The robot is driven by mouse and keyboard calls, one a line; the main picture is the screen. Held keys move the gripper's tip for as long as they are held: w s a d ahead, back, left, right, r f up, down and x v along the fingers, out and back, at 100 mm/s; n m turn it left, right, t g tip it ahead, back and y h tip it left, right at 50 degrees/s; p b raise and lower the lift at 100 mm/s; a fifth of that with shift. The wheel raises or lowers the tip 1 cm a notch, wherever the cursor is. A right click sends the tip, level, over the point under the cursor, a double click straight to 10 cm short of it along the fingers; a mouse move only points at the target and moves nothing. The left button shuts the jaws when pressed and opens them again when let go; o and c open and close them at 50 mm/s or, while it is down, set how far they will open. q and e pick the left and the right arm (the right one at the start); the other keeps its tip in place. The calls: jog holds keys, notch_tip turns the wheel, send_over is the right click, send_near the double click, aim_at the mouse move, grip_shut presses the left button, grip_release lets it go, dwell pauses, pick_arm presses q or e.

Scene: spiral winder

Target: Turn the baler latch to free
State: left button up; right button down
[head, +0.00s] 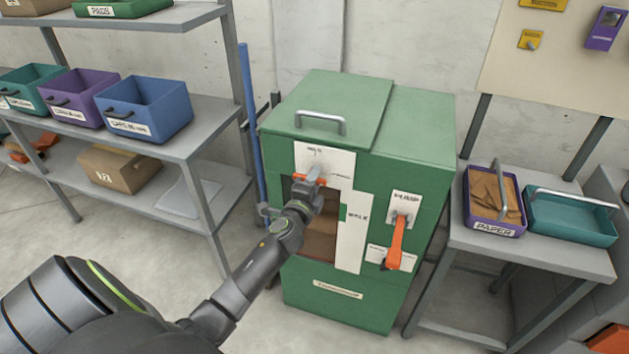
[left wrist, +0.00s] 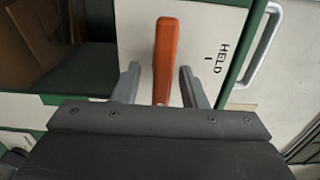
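The green baler (head: 400,125) stands on the floor ahead. Its orange latch handle (head: 299,178) is on a white plate at the upper front, mostly hidden by my left gripper in the head view. In the left wrist view the orange handle (left wrist: 164,60) stands between my fingers, beside the word HELD on the white plate (left wrist: 222,40). My left gripper (left wrist: 160,86) is open around the handle, with a gap visible on each side. My left gripper also shows in the head view (head: 312,184). My right gripper is not in view.
A second orange lever (head: 395,243) hangs on the baler's right front. A table (head: 545,250) at right holds a purple paper tray (head: 497,228) and a teal tray (head: 570,217). A grey shelf (head: 205,135) with bins is at left. A blue pole (head: 250,120) stands beside the baler.

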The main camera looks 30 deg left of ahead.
pick_arm(q)
jog(key=shift+s, duration=0.1)
jog(key=v, duration=1.7)
jog(key=shift+s, duration=0.1)
jog(key=s+f+n+g+h, duration=0.1)
jog(key=s+f+n+g, duration=0.25)
jog(key=f, duration=1.15)
jog(key=s+f+n+g+h, duration=0.1)
jog(key=s+f+n+g, duration=0.3)
jog(key=f, duration=1.1)
jog(key=s+f+n+g, duration=0.2)
jog(key=s+f, duration=0.4)
jog(key=s, duration=0.3)
jog(key=s+d+f+n+g+h, duration=0.1)
jog(key=s+f+n+g, duration=0.2)
jog(key=s+f, duration=0.3)
jog(key=s+d+f+n+g, duration=0.1)
jog(key=s+f+n+g, duration=0.2)
jog(key=s+f, duration=0.4)
jog(key=s, duration=0.7)
jog(key=shift+s+g, duration=0.2)
jog(key=shift+g, duration=0.15)
jog(key=shift+f+n, duration=0.1)
jog(key=shift+n, duration=0.15)
